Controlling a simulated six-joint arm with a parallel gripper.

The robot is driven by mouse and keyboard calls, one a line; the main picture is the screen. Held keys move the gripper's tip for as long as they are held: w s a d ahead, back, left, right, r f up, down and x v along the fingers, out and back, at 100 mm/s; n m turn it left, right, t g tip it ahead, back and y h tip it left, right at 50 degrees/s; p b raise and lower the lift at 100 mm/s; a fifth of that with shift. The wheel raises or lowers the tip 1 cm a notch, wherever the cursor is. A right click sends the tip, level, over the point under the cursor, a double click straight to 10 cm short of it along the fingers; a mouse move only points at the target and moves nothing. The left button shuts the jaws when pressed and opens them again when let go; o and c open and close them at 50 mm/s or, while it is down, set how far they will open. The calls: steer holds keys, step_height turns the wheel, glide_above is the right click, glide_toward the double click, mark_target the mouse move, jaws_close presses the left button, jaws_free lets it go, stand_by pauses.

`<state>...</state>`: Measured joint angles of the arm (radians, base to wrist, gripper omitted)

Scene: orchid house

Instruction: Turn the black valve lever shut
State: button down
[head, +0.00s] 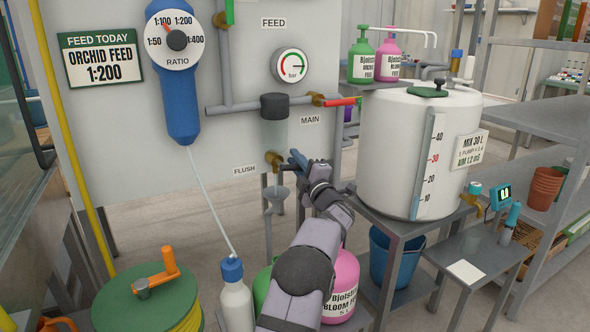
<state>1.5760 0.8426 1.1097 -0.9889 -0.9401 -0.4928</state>
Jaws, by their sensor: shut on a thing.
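My gripper (297,160) is at the small brass flush valve (276,191) below the clear filter bowl with the black cap (274,107), right of the FLUSH label (245,170). Its fingers are shut at the valve's right side, where the black lever is. The fingers and wrist hide most or all of the lever, so I cannot tell its angle. A grey funnel (278,193) with a drain pipe sits under the valve.
A red lever (346,101) on the MAIN pipe is just above my gripper. A white tank (400,150) stands close on the right. Pink and green bottles and a white bottle (236,300) are below. A green reel (145,300) stands at left.

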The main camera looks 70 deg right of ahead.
steer(key=shift+r+n+y, duration=0.3)
steer(key=shift+r+n, duration=0.15)
steer(key=shift+n, duration=0.75)
steer(key=shift+r, duration=0.1)
steer(key=c, duration=1.7)
jaws_free()
steer(key=shift+v, duration=3.7)
